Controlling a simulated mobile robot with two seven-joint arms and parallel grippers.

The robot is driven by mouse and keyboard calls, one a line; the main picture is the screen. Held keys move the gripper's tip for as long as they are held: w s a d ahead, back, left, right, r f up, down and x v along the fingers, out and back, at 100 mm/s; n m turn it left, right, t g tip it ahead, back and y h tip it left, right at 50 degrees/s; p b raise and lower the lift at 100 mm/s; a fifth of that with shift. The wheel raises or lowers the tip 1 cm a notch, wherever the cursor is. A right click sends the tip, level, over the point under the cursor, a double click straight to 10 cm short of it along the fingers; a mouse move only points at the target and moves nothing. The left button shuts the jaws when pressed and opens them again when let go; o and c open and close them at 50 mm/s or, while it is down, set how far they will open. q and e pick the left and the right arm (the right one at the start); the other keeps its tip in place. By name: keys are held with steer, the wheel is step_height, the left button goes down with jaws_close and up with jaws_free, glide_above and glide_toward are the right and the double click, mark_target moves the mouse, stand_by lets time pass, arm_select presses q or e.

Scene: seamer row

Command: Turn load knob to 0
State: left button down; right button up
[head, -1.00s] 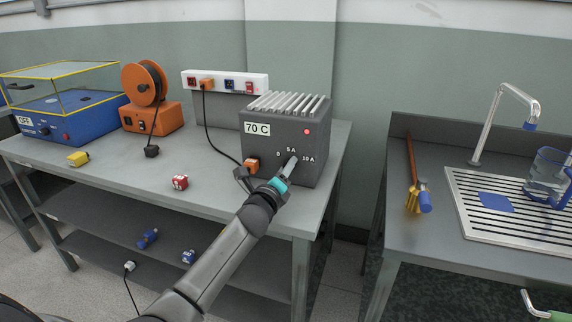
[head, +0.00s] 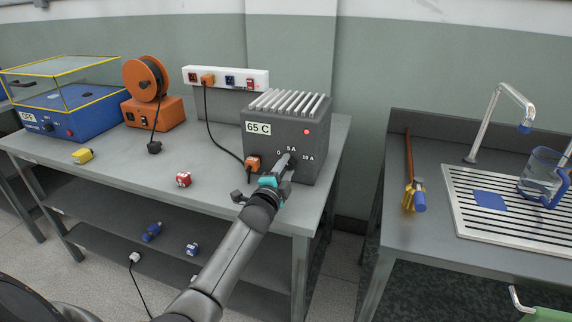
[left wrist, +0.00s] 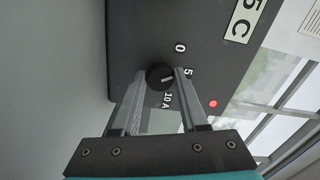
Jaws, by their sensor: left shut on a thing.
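The grey load box (head: 270,130) stands on the bench, with a "65 C" display (head: 257,128), a lit red lamp (head: 306,132) and a scale marked 0, 5 A and 10 A. My left gripper (head: 288,160) reaches its front and mostly hides the load knob there. In the left wrist view the round black load knob (left wrist: 159,77) sits between the fingertips of my left gripper (left wrist: 160,74), which is shut on it. The knob's white mark points roughly at the 5. My right gripper is not in view.
An orange plug (head: 252,163) with a black cable sits at the box's lower left. A sink unit (head: 500,215) stands right, across a gap.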

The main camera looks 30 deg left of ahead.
arm_select(q)
steer(key=shift+n+p, duration=0.75)
steer(key=shift+n, duration=1.45)
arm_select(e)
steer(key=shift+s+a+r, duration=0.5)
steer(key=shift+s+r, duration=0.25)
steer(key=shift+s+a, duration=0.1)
arm_select(q)
steer(key=shift+c, duration=2.1)
jaws_free()
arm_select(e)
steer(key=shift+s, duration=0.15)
arm_select(q)
steer(key=shift+s, duration=0.1)
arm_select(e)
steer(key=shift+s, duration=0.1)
